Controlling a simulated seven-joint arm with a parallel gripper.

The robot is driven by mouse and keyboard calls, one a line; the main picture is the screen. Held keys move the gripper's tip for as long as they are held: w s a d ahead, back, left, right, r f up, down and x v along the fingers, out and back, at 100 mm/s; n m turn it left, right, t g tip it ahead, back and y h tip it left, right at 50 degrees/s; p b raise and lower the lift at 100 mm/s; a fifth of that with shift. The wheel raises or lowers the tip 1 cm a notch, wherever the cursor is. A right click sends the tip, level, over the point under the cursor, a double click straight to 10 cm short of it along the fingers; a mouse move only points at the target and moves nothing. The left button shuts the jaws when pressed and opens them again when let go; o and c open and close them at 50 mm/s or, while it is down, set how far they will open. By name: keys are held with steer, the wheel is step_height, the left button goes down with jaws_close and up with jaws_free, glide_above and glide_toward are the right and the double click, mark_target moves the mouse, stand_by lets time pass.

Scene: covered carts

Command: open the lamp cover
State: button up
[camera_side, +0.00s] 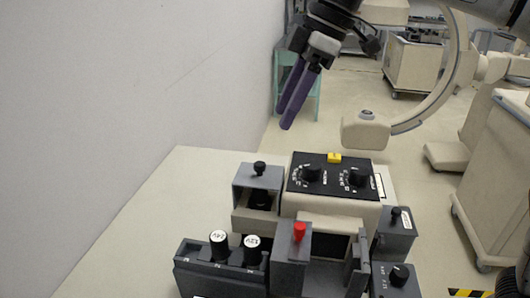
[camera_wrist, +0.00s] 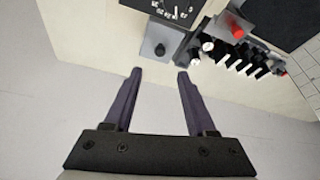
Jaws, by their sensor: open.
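My gripper (camera_side: 288,116) has two purple fingers, open and empty, high above the table and up from the grouped devices. In the wrist view my gripper (camera_wrist: 160,73) shows its fingers apart, with nothing between them. A grey box (camera_side: 258,176) with a black knob on its lid stands left of the dial panel; this box (camera_wrist: 162,38) lies just beyond the fingertips in the wrist view. A grey block with a red knob (camera_side: 299,231) stands in front; the red knob (camera_wrist: 237,31) also shows in the wrist view. I cannot tell which part is the lamp cover.
A beige unit with a black dial panel (camera_side: 330,176) stands behind. A dark box with labelled plugs (camera_side: 218,267) is at front left. Small grey knob boxes (camera_side: 396,232) stand at the right. The table (camera_side: 150,230) is clear on the left, beside a white wall (camera_side: 130,90).

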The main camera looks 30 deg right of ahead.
mark_target(260, 163)
steer(key=x, duration=0.9)
steer(key=shift+f, duration=0.4)
jaws_close()
stand_by(0.9)
